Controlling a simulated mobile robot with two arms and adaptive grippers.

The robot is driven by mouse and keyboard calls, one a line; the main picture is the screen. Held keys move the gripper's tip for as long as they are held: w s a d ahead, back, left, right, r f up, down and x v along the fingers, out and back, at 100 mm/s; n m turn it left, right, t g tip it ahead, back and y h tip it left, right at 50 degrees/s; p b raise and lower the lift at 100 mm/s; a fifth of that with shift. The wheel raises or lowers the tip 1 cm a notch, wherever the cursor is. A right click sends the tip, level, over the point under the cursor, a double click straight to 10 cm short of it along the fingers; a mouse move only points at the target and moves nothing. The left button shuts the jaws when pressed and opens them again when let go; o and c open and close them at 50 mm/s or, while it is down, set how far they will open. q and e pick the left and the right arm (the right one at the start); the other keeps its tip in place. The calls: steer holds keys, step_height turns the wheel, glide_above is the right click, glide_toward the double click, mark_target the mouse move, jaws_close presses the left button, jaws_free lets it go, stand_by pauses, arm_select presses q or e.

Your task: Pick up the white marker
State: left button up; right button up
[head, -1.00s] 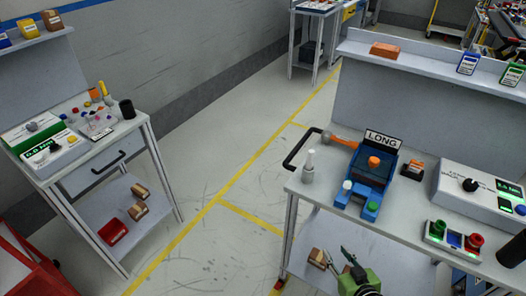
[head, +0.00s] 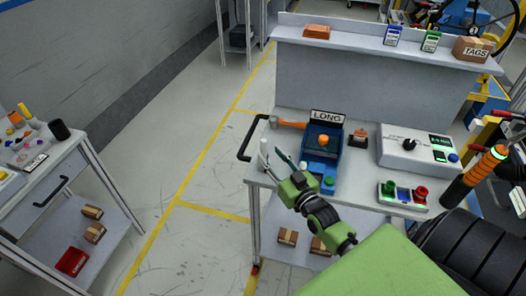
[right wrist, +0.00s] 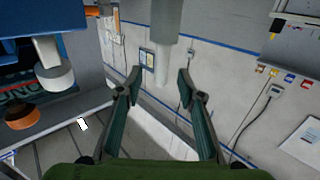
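The white marker (head: 264,150) stands upright at the left front corner of the right-hand workbench (head: 360,190), partly hidden by my gripper. In the right wrist view, a pale grey-white cylinder that looks like the marker (right wrist: 166,35) is at top centre, just beyond the fingertips and roughly in line with the gap. My right gripper (head: 275,164) is beside the marker; it also shows in the right wrist view (right wrist: 160,78) with its fingers apart and nothing between them. I cannot tell whether a finger touches the marker. My left gripper is not in view.
A blue module (head: 321,150) with a LONG sign and knobs stands right of the marker. An orange-handled tool (head: 288,124) lies behind. A grey control box (head: 415,148) and a button box (head: 403,195) are further right. A bench handle (head: 250,140) juts left.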

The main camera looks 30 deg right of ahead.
mark_target(265, 149)
steer(key=shift+w+r, duration=0.15)
steer(key=shift+w, duration=0.35)
steer(key=w+p, duration=0.1)
steer(key=w, duration=0.2)
steer(key=shift+w+p, duration=0.25)
steer(key=shift+p, duration=0.05)
steer(key=shift+w+d+f, duration=0.1)
steer(key=shift+w+f, duration=0.15)
steer(key=shift+w, duration=0.2)
jaws_close()
